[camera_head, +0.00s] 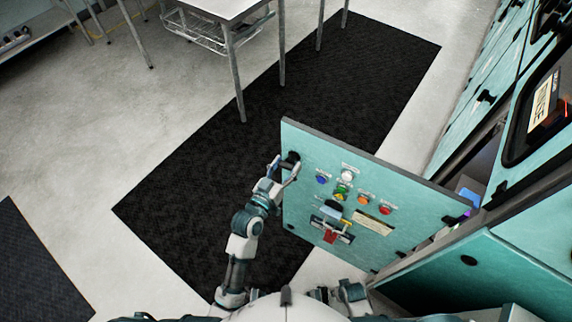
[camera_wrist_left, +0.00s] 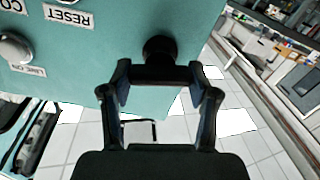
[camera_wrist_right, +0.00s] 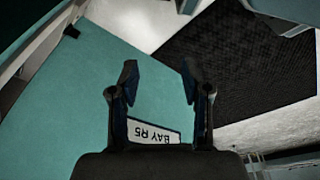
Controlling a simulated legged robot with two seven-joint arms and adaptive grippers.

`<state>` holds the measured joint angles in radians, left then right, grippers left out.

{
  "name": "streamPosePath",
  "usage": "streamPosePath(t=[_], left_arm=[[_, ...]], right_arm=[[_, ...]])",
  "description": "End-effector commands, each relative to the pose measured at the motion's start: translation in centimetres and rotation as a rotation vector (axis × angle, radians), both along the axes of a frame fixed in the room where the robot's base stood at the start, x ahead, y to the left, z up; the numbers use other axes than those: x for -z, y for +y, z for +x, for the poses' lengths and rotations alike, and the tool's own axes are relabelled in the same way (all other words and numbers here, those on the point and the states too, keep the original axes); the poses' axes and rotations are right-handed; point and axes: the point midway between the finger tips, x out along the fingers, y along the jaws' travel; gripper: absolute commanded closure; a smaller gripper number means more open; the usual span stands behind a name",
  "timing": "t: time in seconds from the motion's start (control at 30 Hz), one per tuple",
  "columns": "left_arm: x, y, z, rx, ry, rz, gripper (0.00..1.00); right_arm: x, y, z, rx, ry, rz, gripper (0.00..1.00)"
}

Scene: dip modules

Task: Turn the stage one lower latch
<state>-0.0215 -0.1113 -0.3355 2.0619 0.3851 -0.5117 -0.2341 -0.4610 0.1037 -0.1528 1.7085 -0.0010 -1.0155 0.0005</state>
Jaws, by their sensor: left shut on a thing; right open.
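A teal door panel (camera_head: 310,205) stands swung open from the cabinet. A black round latch (camera_head: 291,157) sits near its free edge at upper left. A lower black latch (camera_head: 290,227) shows on the same edge; I cannot tell which one the task names. My left gripper (camera_head: 284,170) is shut on the upper latch. My right gripper (camera_wrist_right: 158,82) is open and empty over a teal panel (camera_wrist_right: 75,105) with a BAY R5 label (camera_wrist_right: 153,131).
The door carries coloured buttons (camera_head: 363,199) and a red switch (camera_head: 330,236). Teal cabinets (camera_head: 465,140) with a screen (camera_head: 541,102) stand at right. A black mat (camera_head: 335,75) covers the floor behind the door. A white table (camera_head: 221,8) stands at the back.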

Motion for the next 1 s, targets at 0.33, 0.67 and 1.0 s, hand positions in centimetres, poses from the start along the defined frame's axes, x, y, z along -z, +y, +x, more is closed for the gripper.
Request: streamPosePath(t=[0.33, 0.67, 1.0], left_arm=[[0.2, 0.0, 0.0, 0.0, -0.093, 0.19, 0.75], [0.5, -0.1, -0.1, 0.001, -0.115, 0.227, 0.75], [0.4, -0.1, -0.1, 0.0, -0.117, 0.225, 0.15]], right_arm=[[5.6, -0.6, -4.2, -0.009, 0.031, -0.004, 0.53], [6.9, -0.8, -5.4, -0.012, 0.036, -0.005, 0.53], [6.8, -0.8, -5.4, -0.012, 0.037, -0.005, 0.53]])
